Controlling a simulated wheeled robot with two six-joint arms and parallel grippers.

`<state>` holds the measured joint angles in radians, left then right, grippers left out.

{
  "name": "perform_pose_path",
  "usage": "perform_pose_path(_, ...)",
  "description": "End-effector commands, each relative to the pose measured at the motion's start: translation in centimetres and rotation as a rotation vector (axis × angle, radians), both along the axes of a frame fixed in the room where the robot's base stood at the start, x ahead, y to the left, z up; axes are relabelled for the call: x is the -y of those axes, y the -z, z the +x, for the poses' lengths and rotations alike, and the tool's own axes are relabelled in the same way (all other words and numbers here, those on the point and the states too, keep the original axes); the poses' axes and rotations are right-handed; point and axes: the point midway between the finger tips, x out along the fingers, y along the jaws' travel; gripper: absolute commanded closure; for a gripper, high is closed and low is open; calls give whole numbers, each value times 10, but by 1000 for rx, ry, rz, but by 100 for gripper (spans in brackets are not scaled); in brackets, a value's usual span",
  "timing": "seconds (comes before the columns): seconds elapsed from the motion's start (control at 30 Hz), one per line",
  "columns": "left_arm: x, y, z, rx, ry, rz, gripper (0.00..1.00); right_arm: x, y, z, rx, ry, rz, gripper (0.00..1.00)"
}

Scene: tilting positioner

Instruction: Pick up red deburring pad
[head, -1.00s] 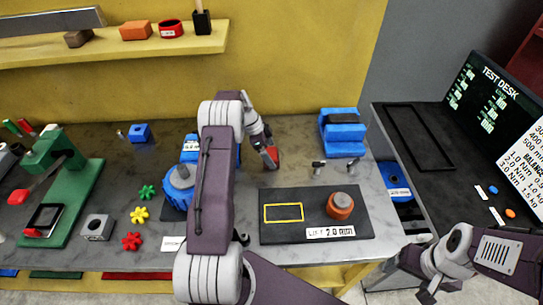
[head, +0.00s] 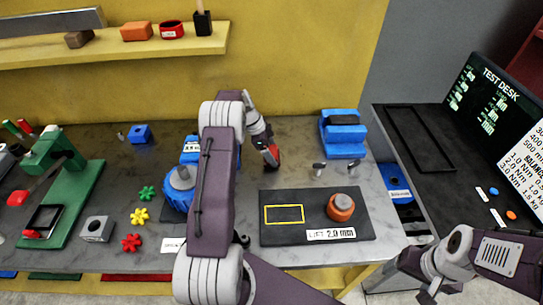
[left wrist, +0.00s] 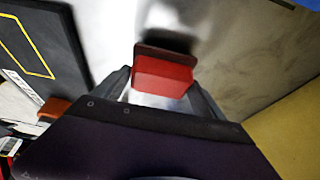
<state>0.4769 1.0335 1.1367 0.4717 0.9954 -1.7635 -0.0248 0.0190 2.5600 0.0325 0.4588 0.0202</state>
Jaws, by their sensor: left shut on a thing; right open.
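The red deburring pad (left wrist: 163,75) is a red block with a dark face. It sits between the two fingers of my left gripper (left wrist: 160,88) in the left wrist view. In the head view the pad (head: 272,156) shows at the tip of my left gripper (head: 268,148), over the grey bench behind the black lift plate. A dark shadow lies beside it in the left wrist view, and the pad looks slightly off the bench. My left gripper is shut on it. My right gripper (head: 432,290) is open and empty at the lower right, in front of the bench.
The black plate (head: 315,238) with a yellow rectangle and an orange knob (head: 341,206) lies in front. A blue stepped block (head: 343,134) stands right. My left arm partly hides the blue positioner (head: 178,186). Green, yellow and red star knobs lie left, near a green press (head: 70,200).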

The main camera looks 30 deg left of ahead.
Motion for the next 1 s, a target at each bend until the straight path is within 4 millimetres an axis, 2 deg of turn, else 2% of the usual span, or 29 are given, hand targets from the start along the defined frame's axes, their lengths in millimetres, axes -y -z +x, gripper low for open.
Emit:
perform_pose_path(0.1,1,-23,2,5,1,2,61,0,8,0,0,0,0,24)
perform_pose_path(0.4,71,-63,23,3,5,1,61,0,18,0,0,0,0,24)
perform_pose_path(0.6,102,-84,34,2,1,0,61,0,20,0,0,0,0,24)
perform_pose_path(0.73,110,-89,36,1,1,1,61,0,20,0,0,0,0,24)
perform_pose_path(1.0,111,-90,36,0,-1,0,61,0,20,0,0,0,0,24)
